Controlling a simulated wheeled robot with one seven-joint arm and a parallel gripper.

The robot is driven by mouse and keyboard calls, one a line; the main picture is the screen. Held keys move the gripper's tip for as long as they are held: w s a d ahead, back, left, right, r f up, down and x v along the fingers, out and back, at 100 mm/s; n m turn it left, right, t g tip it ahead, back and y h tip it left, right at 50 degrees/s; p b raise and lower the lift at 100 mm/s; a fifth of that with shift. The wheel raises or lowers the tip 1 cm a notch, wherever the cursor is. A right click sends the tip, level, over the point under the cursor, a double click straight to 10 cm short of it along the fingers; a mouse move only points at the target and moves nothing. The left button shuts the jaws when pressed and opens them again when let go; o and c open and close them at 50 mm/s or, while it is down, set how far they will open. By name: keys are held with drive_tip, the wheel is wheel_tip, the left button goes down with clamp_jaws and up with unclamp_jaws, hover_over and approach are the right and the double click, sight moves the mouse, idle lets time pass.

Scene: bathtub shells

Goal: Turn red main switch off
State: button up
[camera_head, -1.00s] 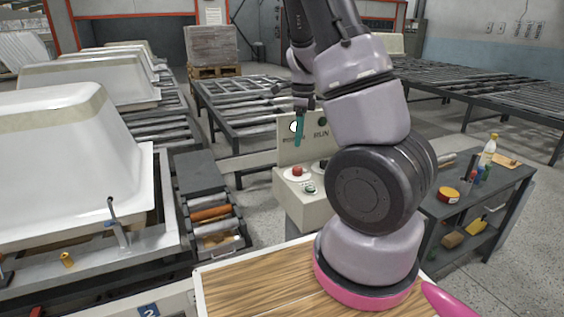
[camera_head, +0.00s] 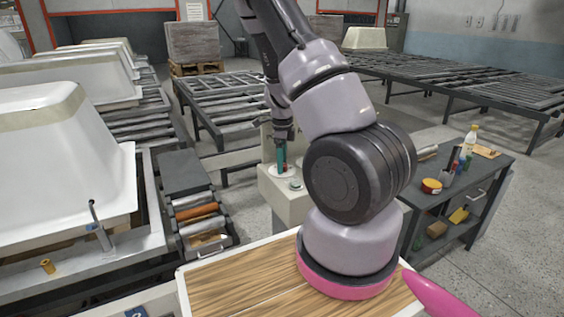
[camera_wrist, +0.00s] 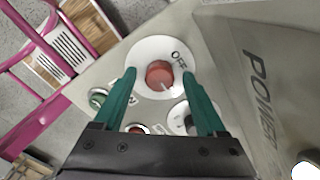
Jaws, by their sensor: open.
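The red main switch (camera_wrist: 159,75) is a round red knob on a white disc (camera_wrist: 150,52) with the word OFF at its upper right in the wrist view. A pale pointer mark on the knob faces down and right, away from OFF. My gripper (camera_wrist: 158,78) is open, its two green fingers on either side of the knob; I cannot tell whether they touch it. In the head view my gripper (camera_head: 281,160) points down at the control box (camera_head: 288,203), and its fingers mostly hide the knob.
A green button (camera_wrist: 98,97), a small red button (camera_wrist: 137,129) and a black knob (camera_wrist: 186,119) sit close by on the box. An upright panel marked POWER (camera_wrist: 262,95) rises at the right. A grey tool cart (camera_head: 460,195) stands at the right in the head view.

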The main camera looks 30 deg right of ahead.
clamp_jaws()
drive_tip(key=shift+n, duration=0.4)
drive_tip(key=n, duration=0.3)
drive_tip(key=shift+n, duration=0.4)
drive_tip(key=n, duration=0.4)
drive_tip(key=shift+n, duration=0.3)
drive_tip(key=n, duration=0.4)
drive_tip(key=shift+n, duration=0.3)
drive_tip(key=n, duration=0.4)
